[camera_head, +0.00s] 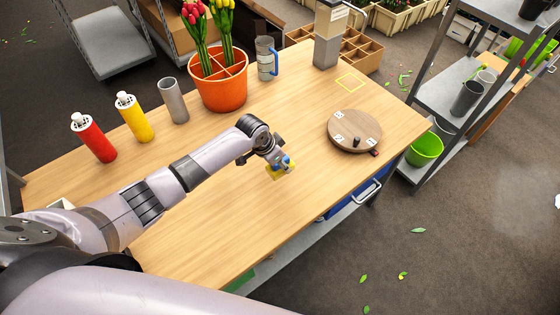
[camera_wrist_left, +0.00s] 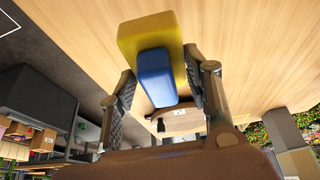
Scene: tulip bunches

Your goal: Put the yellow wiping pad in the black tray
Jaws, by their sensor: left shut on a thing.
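The yellow wiping pad (camera_head: 281,173) has a blue block-shaped grip on its back. It shows large in the left wrist view (camera_wrist_left: 148,32), with the blue grip (camera_wrist_left: 157,78) between the fingers. My left gripper (camera_head: 276,162) is shut on the pad by this grip, over the middle of the wooden table (camera_head: 225,215). The gripper hides part of the pad in the head view, and I cannot tell whether the pad touches the tabletop. I cannot make out a black tray in either view. My right gripper is not in view.
A round wooden board (camera_head: 354,131) lies right of the gripper. A yellow square outline (camera_head: 351,82) is behind it. An orange tulip pot (camera_head: 221,88), grey cup (camera_head: 173,100), glass mug (camera_head: 266,60), yellow bottle (camera_head: 134,117) and red bottle (camera_head: 94,138) line the back. The front tabletop is clear.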

